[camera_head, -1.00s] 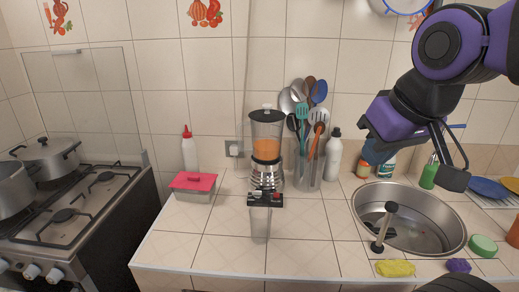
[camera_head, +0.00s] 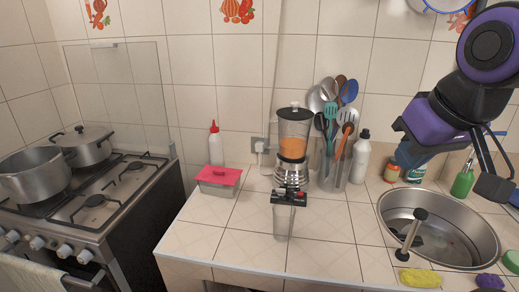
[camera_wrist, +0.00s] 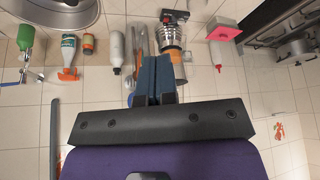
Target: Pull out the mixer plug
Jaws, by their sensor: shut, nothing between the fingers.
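The mixer is a blender (camera_head: 292,150) with an orange-filled jar and a dark lid, upright on the tiled counter. Its plug (camera_head: 260,147) is at the wall outlet behind it and to its left; the plug is small and its fit is hard to make out. My gripper (camera_head: 408,155) is in the air at the right, above the counter near the sink, well apart from the plug. In the wrist view its blue fingers (camera_wrist: 152,78) are together with nothing between them. The blender (camera_wrist: 172,42) appears upside down there, beyond the fingertips.
A utensil holder (camera_head: 334,165) and a white bottle (camera_head: 360,158) stand right of the blender. A red-lidded box (camera_head: 218,180) and a sauce bottle (camera_head: 215,145) are on its left. The sink (camera_head: 440,240) is at right, the stove (camera_head: 85,205) at left.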

